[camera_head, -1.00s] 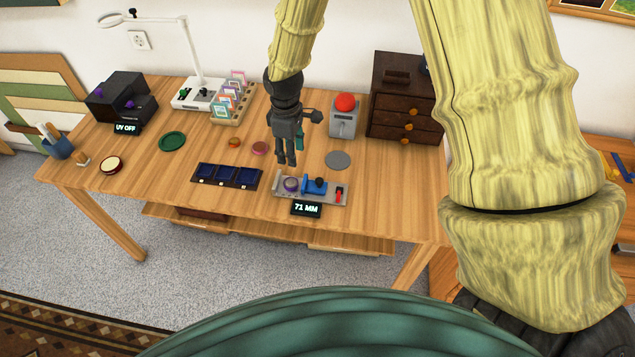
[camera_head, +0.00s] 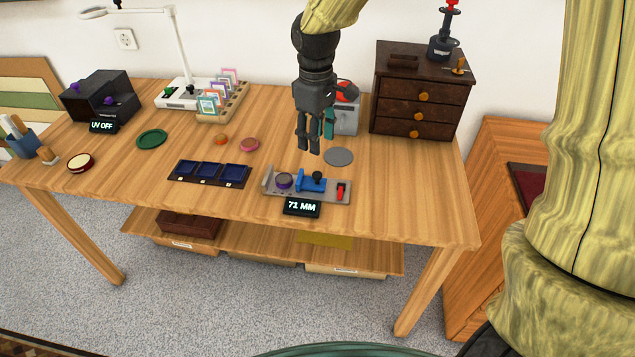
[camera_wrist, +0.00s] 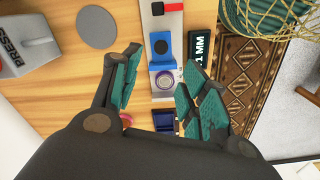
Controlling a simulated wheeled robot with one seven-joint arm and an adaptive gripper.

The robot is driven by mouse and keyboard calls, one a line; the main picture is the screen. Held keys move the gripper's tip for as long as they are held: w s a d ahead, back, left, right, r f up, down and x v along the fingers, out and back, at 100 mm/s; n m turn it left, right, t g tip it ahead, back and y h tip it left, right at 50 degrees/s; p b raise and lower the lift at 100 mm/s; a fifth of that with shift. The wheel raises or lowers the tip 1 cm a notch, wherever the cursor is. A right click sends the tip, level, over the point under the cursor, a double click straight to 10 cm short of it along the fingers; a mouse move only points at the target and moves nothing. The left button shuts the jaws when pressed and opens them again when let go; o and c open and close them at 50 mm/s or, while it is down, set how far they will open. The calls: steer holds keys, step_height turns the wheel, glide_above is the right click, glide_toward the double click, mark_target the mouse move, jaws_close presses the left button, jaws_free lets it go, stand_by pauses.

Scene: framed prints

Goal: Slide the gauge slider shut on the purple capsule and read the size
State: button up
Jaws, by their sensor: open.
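The gauge (camera_head: 334,196) is a grey plate near the table's front edge, with a blue slider (camera_head: 311,181) that carries a black knob. The round purple capsule (camera_head: 284,181) sits on the plate left of the slider, with a small gap between them. The gauge display (camera_head: 301,207) reads 71 MM. My gripper (camera_head: 314,146) is open and empty, above the table behind the gauge. In the wrist view, my gripper's fingers (camera_wrist: 158,88) stand apart, with the purple capsule (camera_wrist: 165,80) and the blue slider (camera_wrist: 165,50) beyond them.
A blue three-part tray (camera_head: 182,178) lies left of the gauge. A grey disc (camera_head: 338,156) lies behind it, and orange (camera_head: 221,139) and pink (camera_head: 249,144) discs lie to the left. A grey device with a red button (camera_head: 346,115) and a drawer chest (camera_head: 415,95) stand behind.

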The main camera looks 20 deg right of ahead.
mark_target(317, 174)
steer(key=shift+s+d+f, duration=0.1)
steer(key=shift+s, duration=0.05)
step_height(317, 174, down, 11)
steer(key=shift+r+b, duration=0.2)
steer(key=shift+b, duration=0.2)
steer(key=c, duration=0.8)
